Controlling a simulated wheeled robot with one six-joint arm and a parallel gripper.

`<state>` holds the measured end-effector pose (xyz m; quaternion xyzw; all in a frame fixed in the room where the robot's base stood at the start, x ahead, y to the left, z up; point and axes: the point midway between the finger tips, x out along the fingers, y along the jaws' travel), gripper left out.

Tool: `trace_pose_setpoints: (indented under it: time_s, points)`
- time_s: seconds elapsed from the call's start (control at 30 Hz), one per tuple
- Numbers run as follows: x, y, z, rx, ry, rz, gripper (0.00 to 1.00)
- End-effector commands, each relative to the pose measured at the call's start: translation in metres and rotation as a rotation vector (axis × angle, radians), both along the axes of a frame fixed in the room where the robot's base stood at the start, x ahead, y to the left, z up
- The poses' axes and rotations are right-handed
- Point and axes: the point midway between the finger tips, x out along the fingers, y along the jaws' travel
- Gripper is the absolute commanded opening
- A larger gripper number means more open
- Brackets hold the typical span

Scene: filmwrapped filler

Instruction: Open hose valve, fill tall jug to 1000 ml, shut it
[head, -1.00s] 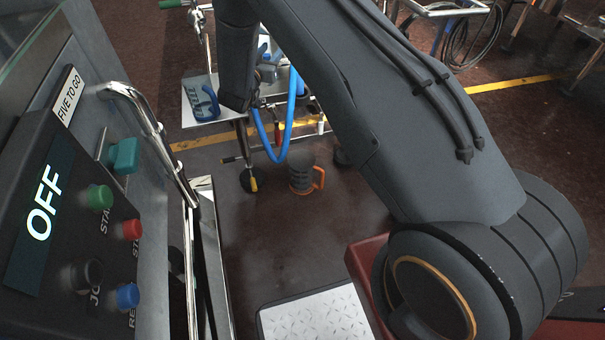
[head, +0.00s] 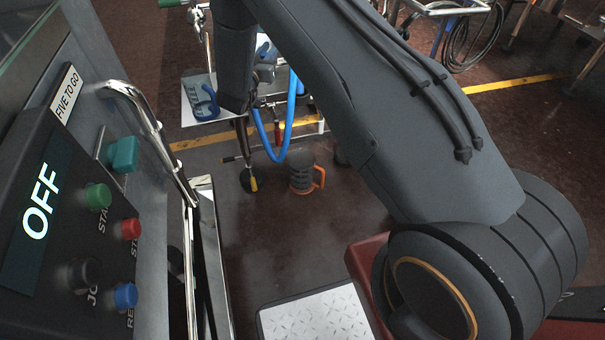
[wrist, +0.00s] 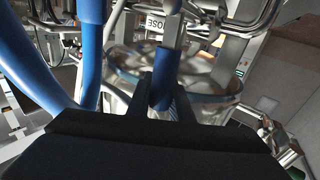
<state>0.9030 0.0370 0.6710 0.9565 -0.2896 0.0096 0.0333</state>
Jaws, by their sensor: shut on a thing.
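In the wrist view my gripper (wrist: 162,82) is shut on an upright blue handle (wrist: 162,92) below a grey metal stem. A small label reading HOSE, upside down, is beside the stem. A thick blue hose (wrist: 90,45) runs down on the left; in the head view the blue hose (head: 288,125) hangs in a loop. A blue-marked jug (head: 203,102) with a blue handle stands on a white shelf, left of my wrist. A dark jug (head: 301,172) with an orange handle stands on the floor. My fingers are hidden in the head view. I cannot read any fill level.
A shiny round vessel (wrist: 205,95) with a blue rim is behind my fingers in the wrist view. A control panel (head: 70,220) showing OFF and a chrome rail (head: 150,130) are close on the left. Dark floor (head: 255,235) is clear in the middle.

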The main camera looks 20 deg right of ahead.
Motion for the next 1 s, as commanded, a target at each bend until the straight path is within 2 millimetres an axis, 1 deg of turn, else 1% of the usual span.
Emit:
trace_pose_setpoints:
  time_s: [0.03, 0.2, 0.33, 0.4, 1.0]
  points:
    - [0.001, 0.007, -0.003, -0.051, -0.001, 0.003, 0.00]
    - [0.001, 0.024, -0.003, -0.244, 0.000, 0.001, 0.00]
    - [0.001, 0.032, -0.002, -0.331, -0.002, 0.000, 0.00]
    - [0.000, 0.034, -0.001, -0.349, -0.001, 0.000, 0.00]
    - [0.000, 0.033, 0.000, -0.344, -0.001, -0.001, 0.00]
